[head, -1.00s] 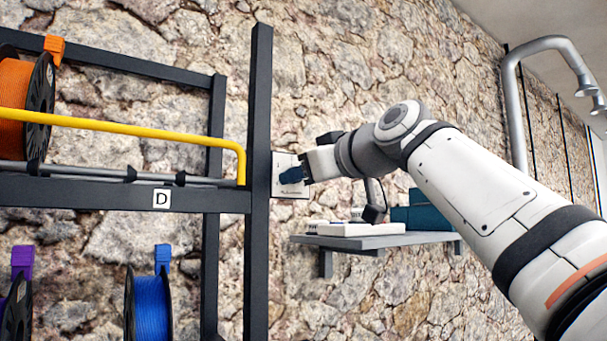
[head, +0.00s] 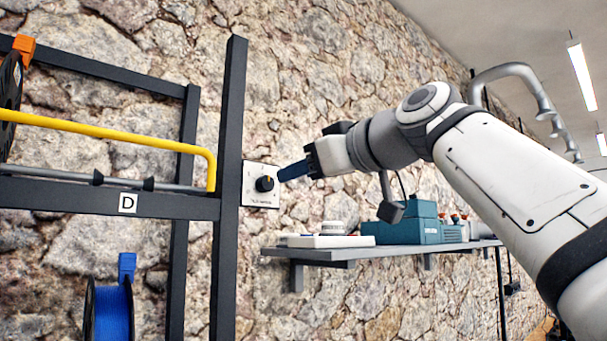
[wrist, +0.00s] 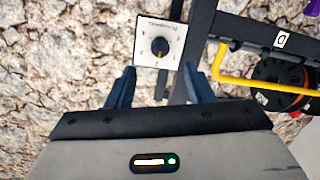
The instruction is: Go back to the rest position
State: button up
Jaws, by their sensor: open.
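My gripper (head: 294,171) is at the end of the white arm, its blue fingers pointing left at the wall panel. In the wrist view the two blue fingers of my gripper (wrist: 160,88) stand apart with nothing between them. The white panel (head: 254,198) with a black round knob (head: 265,184) is on the stone wall. The fingertips are just right of the knob in the head view and look apart from it. In the wrist view the knob (wrist: 160,47) shows beyond the fingers, with a yellow mark pointing down.
A dark rack post (head: 229,200) stands just left of the panel. The rack has a yellow bar (head: 110,130), a "D" label (head: 128,203) and a blue spool (head: 112,312). A shelf (head: 350,253) with a teal case (head: 412,230) is below my arm.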

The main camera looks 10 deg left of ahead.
jog(key=w+d+f+m+g+h, duration=0.1)
jog(key=d+f+m+h, duration=0.25)
jog(key=f, duration=0.55)
jog(key=w+d+f+m+h, duration=0.15)
jog(key=d+f, duration=0.25)
jog(key=f, duration=0.6)
jog(key=d+f+m+g+h, duration=0.1)
jog(key=d+f+m+h, duration=0.2)
jog(key=f, duration=0.6)
jog(key=s+d+f+m+g+h, duration=0.1)
jog(key=s+d+f, duration=0.3)
jog(key=f, duration=0.6)
jog(key=s+d+f+m+g+h, duration=0.2)
jog(key=s+d+f, duration=0.2)
jog(key=s+f, duration=0.3)
jog(key=s+d+f+m+g+h, duration=0.2)
jog(key=s+d+f, duration=0.3)
jog(key=f, duration=1)
jog(key=shift+s+m+h, duration=0.3)
jog(key=shift+s, duration=0.35)
